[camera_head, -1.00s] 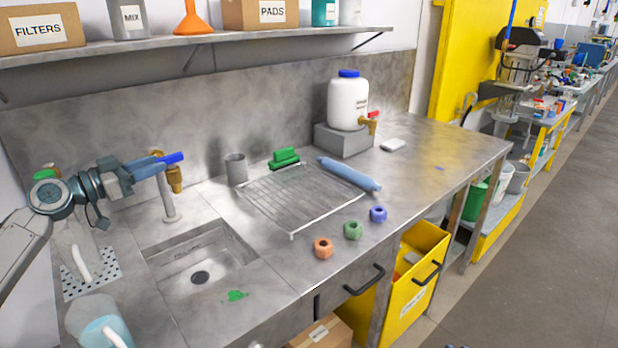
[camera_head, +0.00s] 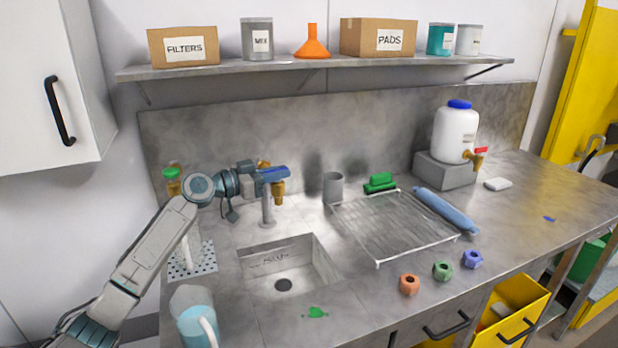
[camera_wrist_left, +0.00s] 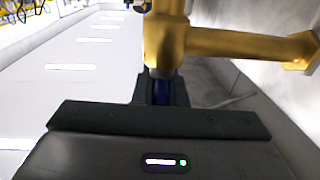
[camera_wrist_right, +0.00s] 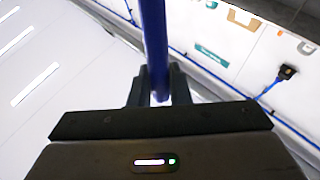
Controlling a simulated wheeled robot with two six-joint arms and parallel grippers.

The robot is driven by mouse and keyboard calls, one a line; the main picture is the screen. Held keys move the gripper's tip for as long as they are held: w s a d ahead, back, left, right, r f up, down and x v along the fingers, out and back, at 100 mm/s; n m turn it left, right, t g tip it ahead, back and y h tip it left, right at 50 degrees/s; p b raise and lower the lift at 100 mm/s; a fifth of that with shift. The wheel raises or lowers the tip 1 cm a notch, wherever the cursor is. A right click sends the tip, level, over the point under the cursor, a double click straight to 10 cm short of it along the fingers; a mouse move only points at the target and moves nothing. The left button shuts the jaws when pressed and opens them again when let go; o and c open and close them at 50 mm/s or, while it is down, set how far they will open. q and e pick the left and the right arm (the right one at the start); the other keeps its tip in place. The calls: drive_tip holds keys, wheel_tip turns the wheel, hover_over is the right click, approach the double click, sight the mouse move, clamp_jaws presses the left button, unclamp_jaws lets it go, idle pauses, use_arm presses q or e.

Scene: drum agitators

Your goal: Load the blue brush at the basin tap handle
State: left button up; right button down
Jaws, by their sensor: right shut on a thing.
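The basin tap (camera_head: 267,209) rises behind the sunken basin (camera_head: 317,262); its blue handle (camera_head: 275,174) points right. My left gripper (camera_head: 258,182) is at this handle. In the left wrist view, blue shows between the left fingers (camera_wrist_left: 160,92), just below the brass tap body (camera_wrist_left: 165,40); whether they grip it is unclear. My right gripper (camera_wrist_right: 158,90) is shut on a blue shaft (camera_wrist_right: 154,35), seemingly the blue brush's handle. The shaft leaves the top of the right wrist view, so no bristles show. The right gripper is outside the head view.
A wire rack (camera_head: 390,232) with a blue roller (camera_head: 445,211) lies right of the basin. Several coloured nuts lie in front. A shelf (camera_head: 310,68) hangs above. The right end of the counter is mostly clear.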

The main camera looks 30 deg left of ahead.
use_arm(q)
clamp_jaws()
drive_tip(key=shift+n+y, duration=0.3)
drive_tip(key=shift+y, duration=0.1)
use_arm(e)
drive_tip(key=shift+r, duration=0.2)
use_arm(q)
drive_tip(key=shift+t+y+p, duration=0.3)
drive_tip(key=shift+t+p, duration=0.05)
drive_tip(key=shift+t, duration=0.05)
use_arm(e)
drive_tip(key=shift+r, duration=0.2)
use_arm(q)
drive_tip(key=shift+r+n+t+y+p, duration=0.15)
drive_tip(key=shift+n+t+y+p, duration=0.25)
drive_tip(key=shift+n+y+p, duration=0.3)
use_arm(e)
drive_tip(key=shift+r, duration=0.65)
use_arm(q)
drive_tip(key=shift+y, duration=0.3)
use_arm(e)
drive_tip(key=shift+r, duration=0.15)
use_arm(q)
drive_tip(key=o, duration=0.7)
unclamp_jaws()
drive_tip(key=shift+c, duration=0.2)
drive_tip(key=shift+f, duration=0.2)
